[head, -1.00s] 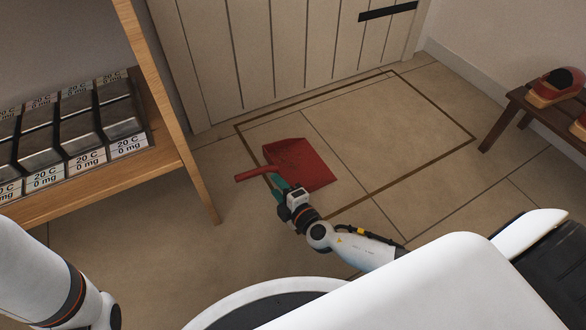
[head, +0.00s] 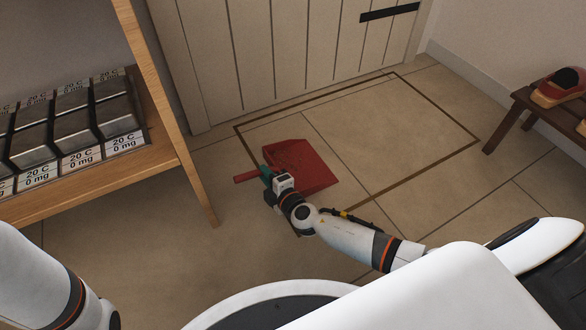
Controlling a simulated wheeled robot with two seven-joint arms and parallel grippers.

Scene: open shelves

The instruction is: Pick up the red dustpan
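The red dustpan (head: 308,165) lies on the tiled floor in front of the plank door. Its handle (head: 244,177) points left. My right gripper (head: 266,171), with teal fingers, is at the handle and covers the part of it near the pan. The fingertips are too small and too hidden to tell whether they are closed on the handle. The dustpan appears to rest on the floor. My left arm shows at the lower left, but its gripper is out of view.
A wooden shelf (head: 95,180) with several dark metal trays stands at the left; its front leg reaches the floor left of the dustpan. A plank door (head: 290,50) is behind. A low bench (head: 515,112) with shoes stands at the right. The floor between is clear.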

